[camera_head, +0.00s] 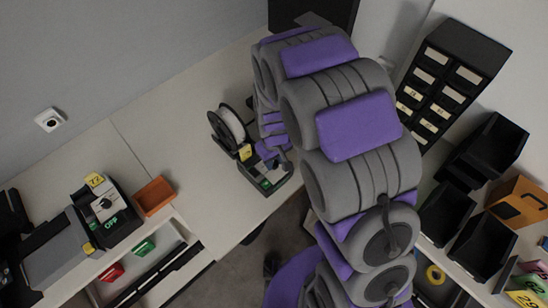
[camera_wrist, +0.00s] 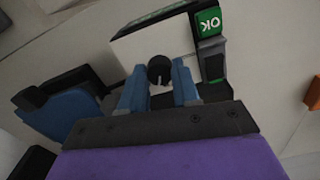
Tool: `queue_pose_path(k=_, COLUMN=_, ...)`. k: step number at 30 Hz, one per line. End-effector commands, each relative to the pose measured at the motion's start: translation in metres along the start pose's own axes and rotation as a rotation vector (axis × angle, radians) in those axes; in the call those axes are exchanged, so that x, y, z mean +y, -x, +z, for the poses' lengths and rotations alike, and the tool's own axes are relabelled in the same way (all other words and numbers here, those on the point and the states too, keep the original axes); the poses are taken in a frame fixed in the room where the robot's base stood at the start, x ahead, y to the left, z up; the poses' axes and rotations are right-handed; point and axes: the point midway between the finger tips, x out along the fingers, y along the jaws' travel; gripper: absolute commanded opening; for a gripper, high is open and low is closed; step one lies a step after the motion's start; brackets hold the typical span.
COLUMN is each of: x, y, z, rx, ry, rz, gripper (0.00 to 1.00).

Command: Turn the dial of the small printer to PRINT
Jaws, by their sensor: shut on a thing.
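The small printer (camera_head: 262,184) is a dark box with a pale top and a green label, at the middle of the white counter. In the wrist view its white top panel (camera_wrist: 135,48) carries a round black dial (camera_wrist: 160,69). A green label reading OK (camera_wrist: 208,22) shows upside down beside the panel. My gripper (camera_wrist: 159,72) has its two blue fingers on either side of the dial and is shut on it. In the head view my gripper (camera_head: 282,160) is over the printer, and my arm partly covers it. The dial's pointer setting cannot be read.
A reel (camera_head: 229,126) stands behind the printer, close to my arm. At left is a larger device (camera_head: 104,205) with its own dial and a green OFF label, next to an orange tray (camera_head: 154,195). Black bins (camera_head: 482,245) and a drawer cabinet (camera_head: 450,80) are at right.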

Motion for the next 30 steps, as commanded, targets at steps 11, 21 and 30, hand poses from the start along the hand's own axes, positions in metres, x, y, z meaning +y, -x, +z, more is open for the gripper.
queue_pose_path(k=11, x=0.0013, y=0.003, z=-0.0028, rx=0.009, ry=-0.358, rz=0.002, gripper=0.0)
queue_pose_path(k=21, x=0.0009, y=0.0036, z=-0.0026, rx=0.008, ry=-0.68, rz=0.001, gripper=0.0)
queue_pose_path(k=30, x=0.0006, y=0.0029, z=-0.0024, rx=0.008, ry=-0.932, rz=0.0, gripper=0.0)
